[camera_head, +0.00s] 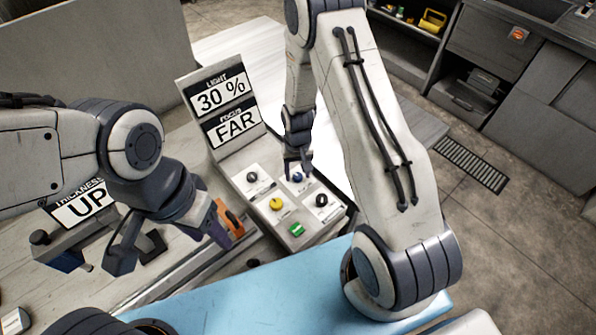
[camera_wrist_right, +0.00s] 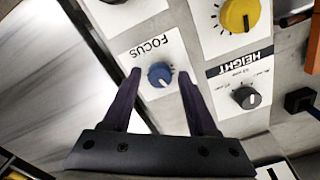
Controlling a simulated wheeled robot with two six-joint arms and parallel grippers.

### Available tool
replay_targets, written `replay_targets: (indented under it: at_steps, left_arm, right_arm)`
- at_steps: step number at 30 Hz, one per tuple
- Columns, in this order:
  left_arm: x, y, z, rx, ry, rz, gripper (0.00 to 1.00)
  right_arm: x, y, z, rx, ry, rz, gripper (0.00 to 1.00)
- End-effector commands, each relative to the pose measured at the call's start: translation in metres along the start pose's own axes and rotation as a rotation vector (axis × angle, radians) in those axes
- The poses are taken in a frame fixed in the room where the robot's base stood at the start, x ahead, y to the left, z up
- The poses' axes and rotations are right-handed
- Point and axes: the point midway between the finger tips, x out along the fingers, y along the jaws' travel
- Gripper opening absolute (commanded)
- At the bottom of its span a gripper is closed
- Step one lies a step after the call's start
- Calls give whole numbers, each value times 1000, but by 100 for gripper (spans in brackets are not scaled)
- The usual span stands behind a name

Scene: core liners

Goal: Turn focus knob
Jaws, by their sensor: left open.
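The blue focus knob (camera_head: 298,177) sits on a white plate at the back of the control panel (camera_head: 262,217). In the right wrist view the blue knob (camera_wrist_right: 160,75) shows beside its FOCUS label. My right gripper (camera_head: 298,168) is over this knob. In the wrist view its two fingertips (camera_wrist_right: 160,78) stand on either side of the knob, with a gap visible on both sides, so it is open. The focus display (camera_head: 233,124) reads FAR. My left gripper (camera_head: 170,245) is open and empty, left of the panel.
Other panel controls are a yellow knob (camera_head: 276,203), black knobs (camera_head: 252,177) (camera_head: 321,200) and a green control (camera_head: 297,230). The light display (camera_head: 222,93) reads 30 %. An orange item (camera_head: 230,218) lies near my left gripper.

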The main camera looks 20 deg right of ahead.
Motion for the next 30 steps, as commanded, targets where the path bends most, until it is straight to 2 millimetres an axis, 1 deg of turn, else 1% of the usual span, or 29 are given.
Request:
replay_targets:
  at_steps: [1,2,3,4,9,15,18,27,28,30]
  left_arm:
    - [0,0,0,0,0,0,50]
    - [0,0,0,0,0,0,50]
    - [0,0,0,0,0,0,50]
    - [0,0,0,0,0,0,50]
    - [2,0,0,0,0,0,50]
    - [8,-1,0,0,0,0,50]
    - [9,-1,0,1,0,0,50]
    - [8,-1,0,1,0,0,50]
    - [8,-1,0,1,0,0,50]
    - [8,-1,0,0,0,0,50]
  right_arm:
    - [0,0,0,0,0,0,36]
    - [0,0,0,0,0,0,24]
    - [0,0,0,0,0,0,9]
    - [0,0,0,0,0,0,0]
    - [0,0,0,-23,0,0,0]
    - [1,0,0,-193,-1,1,0]
    - [0,0,0,-249,-1,1,0]
    - [-1,0,0,-263,-1,1,0]
    - [-1,0,0,-263,-1,1,44]
    - [-1,0,0,-262,-1,1,66]
